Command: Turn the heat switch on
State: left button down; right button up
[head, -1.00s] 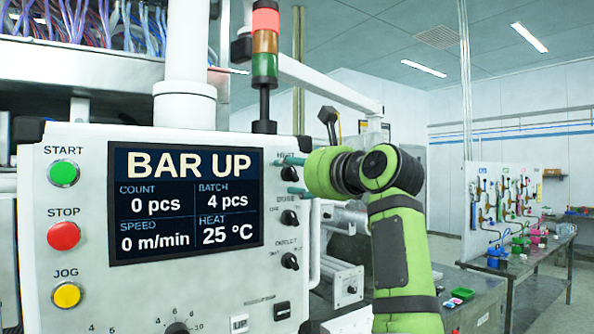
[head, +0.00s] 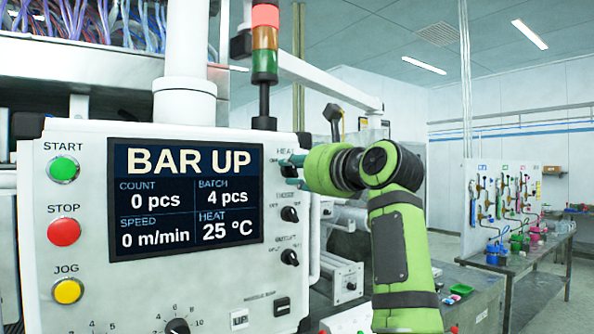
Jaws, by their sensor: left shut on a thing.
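The heat switch (head: 289,170) is a small black knob under the HEAT label, at the upper right of the white control panel. My left gripper (head: 292,171) reaches it from the right, with one teal finger above the knob and one below. The fingers are shut on the knob. Which way the knob points is too small and too covered to tell. The panel's display (head: 186,200) reads BAR UP and HEAT 25 °C. My right gripper is not in view.
Two similar black knobs, a middle one (head: 289,214) and the outlet one (head: 289,257), sit below the heat switch. Green START (head: 63,169), red STOP (head: 64,232) and yellow JOG (head: 67,291) buttons line the left side. A signal tower (head: 264,40) rises behind the panel.

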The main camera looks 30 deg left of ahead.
pick_arm(q)
jog(key=m, duration=0.7)
jog(key=m+b, duration=0.1)
jog(key=m, duration=0.2)
jog(key=shift+r, duration=0.35)
jog(key=shift+d+m, duration=0.1)
jog(key=shift+m, duration=0.3)
jog(key=c, duration=1)
grip_release()
jog(key=shift+o, duration=0.2)
jog(key=shift+f, duration=0.15)
jog(key=shift+w, duration=0.1)
jog(key=v, duration=1.2)
